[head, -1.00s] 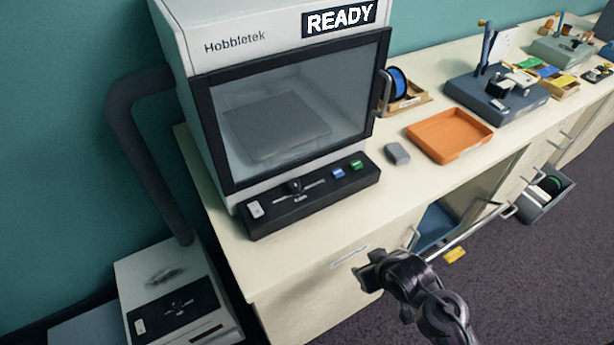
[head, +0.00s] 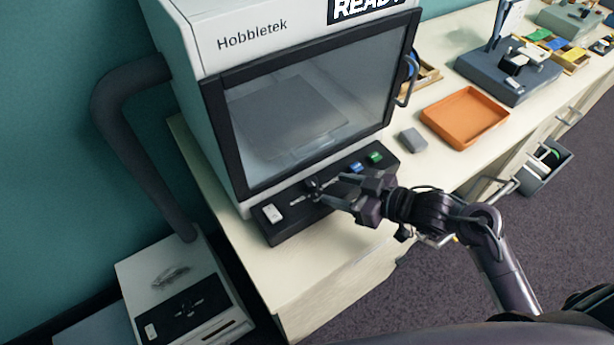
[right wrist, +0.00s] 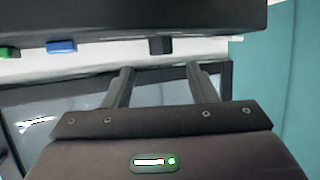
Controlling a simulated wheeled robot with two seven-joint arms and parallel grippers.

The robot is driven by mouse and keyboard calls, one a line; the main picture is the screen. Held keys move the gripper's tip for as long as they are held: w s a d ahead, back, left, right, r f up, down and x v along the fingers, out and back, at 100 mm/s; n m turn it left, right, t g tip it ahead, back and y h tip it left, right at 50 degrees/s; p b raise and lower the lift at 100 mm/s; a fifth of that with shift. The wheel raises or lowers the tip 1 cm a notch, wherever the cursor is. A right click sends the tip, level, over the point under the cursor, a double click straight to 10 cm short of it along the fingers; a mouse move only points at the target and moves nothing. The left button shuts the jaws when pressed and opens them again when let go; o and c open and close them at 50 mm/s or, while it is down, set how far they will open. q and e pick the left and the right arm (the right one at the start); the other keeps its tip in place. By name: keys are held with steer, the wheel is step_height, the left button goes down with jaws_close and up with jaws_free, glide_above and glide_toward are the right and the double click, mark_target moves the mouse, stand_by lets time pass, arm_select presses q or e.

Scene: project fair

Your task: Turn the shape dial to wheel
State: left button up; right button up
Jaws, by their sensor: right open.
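The dial (head: 313,186) is a small dark knob on the black control panel (head: 287,230) below the window of the Hobbletek machine. Pale marks lie around it, too small to read. My right gripper (head: 335,191) is just in front of the dial, at the panel's front side. In the right wrist view the gripper (right wrist: 160,70) is open and empty. The dark knob (right wrist: 160,45) is ahead of the fingertips, lined up with the gap between them and apart from them. My left gripper is out of view.
A white switch (head: 271,213) sits left of the dial; blue (head: 356,168) and green (head: 375,157) buttons sit right of it. The machine's door handle (head: 408,80) sticks out at right. A grey block (head: 413,140) and an orange tray (head: 466,117) stand on the bench.

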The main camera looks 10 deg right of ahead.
mark_target(317, 185)
steer(key=p+x, duration=0.1)
steer(key=x, duration=0.5)
steer(key=shift+w+a+f, duration=0.15)
steer(key=shift+w+a, duration=0.1)
steer(key=shift+a, duration=0.05)
steer(key=shift+s, duration=0.1)
steer(key=c, duration=1)
